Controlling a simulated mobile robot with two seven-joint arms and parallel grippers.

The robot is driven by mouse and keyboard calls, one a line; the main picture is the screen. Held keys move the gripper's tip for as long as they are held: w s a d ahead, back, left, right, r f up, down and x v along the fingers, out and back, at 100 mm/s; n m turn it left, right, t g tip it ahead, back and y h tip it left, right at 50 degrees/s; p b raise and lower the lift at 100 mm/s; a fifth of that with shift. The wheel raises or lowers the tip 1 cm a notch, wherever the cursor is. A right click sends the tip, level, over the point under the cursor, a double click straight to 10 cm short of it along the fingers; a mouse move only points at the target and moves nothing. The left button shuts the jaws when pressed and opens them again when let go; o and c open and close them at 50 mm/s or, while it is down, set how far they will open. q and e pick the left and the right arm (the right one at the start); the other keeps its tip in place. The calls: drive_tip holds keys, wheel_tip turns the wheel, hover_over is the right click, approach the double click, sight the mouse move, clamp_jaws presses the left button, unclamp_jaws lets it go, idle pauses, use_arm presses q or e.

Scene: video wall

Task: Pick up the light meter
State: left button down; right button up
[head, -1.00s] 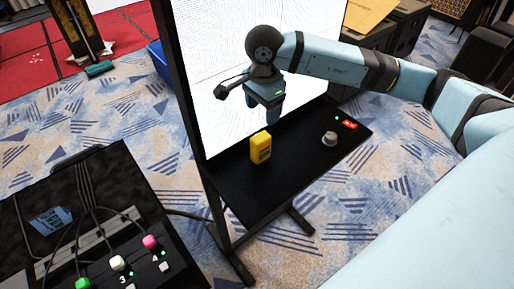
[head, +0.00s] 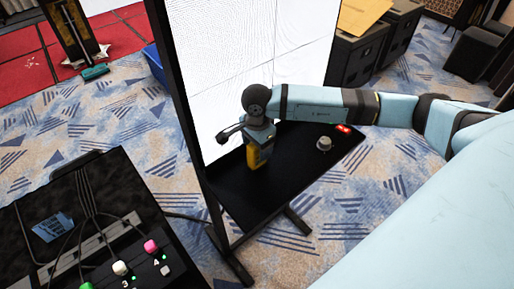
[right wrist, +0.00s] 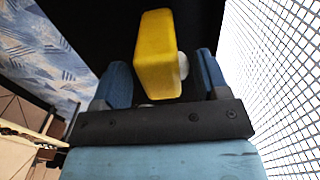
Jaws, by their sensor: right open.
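The light meter is a yellow, boxy device (head: 253,160) standing on the black shelf (head: 230,197) in front of the white video wall. It also shows in the right wrist view (right wrist: 157,52), with a white round part at its side. My right gripper (head: 260,146) is at the light meter from above and hides its upper part in the head view. In the right wrist view the right gripper (right wrist: 162,85) is open, with one blue finger on each side of the meter and visible gaps. My left gripper is not in view.
A grey knob (head: 324,143) and a small red display (head: 343,128) sit on the shelf's right part. The bright video wall (head: 250,60) rises close behind. A black console (head: 60,215) with cables and coloured buttons stands at the lower left.

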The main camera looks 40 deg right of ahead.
drive_tip(key=shift+c, duration=0.2)
drive_tip(key=c, duration=1.1)
drive_tip(key=shift+r, duration=0.1)
